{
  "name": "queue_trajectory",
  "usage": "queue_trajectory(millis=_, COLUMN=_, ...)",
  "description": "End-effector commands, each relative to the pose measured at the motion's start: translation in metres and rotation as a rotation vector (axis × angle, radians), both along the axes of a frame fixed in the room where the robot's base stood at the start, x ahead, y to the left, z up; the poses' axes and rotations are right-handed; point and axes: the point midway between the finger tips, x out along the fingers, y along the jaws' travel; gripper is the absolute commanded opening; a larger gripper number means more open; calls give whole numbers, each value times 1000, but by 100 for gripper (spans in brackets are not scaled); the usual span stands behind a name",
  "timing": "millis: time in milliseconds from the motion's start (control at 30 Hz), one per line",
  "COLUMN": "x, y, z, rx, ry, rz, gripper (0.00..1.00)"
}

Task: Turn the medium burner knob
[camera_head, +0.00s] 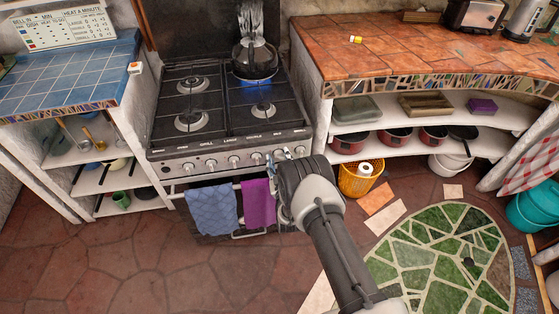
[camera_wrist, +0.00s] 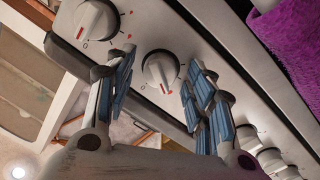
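The stove (camera_head: 231,153) has a row of knobs along its front panel, with small labels above that I cannot read well enough to tell which is medium. My gripper (camera_head: 278,156) is at the right part of this panel. In the wrist view my gripper (camera_wrist: 158,82) is open, with one finger on each side of a white knob (camera_wrist: 162,68). Gaps show between the knob and both fingers. Its red line points toward the bottom of the picture. Another white knob (camera_wrist: 96,20) is beyond the left finger. In the head view my gripper hides the knob between its fingers.
A blue towel (camera_head: 212,210) and a purple towel (camera_head: 259,204) hang on the oven rail just below the panel. A kettle (camera_head: 254,60) stands over a blue flame on the back right burner. A yellow basket (camera_head: 357,181) is right of my gripper.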

Motion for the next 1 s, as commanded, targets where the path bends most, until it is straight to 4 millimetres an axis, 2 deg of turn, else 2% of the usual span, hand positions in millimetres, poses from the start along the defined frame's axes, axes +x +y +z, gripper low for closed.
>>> queue_trajectory(millis=67, x=0, y=0, z=0, rx=0, ry=0, rz=0, gripper=42)
queue_trajectory(millis=600, x=-1, y=0, z=0, rx=0, ry=0, rz=0, gripper=6)
queue_trajectory(millis=1000, x=-1, y=0, z=0, rx=80, ry=25, rz=1, gripper=6)
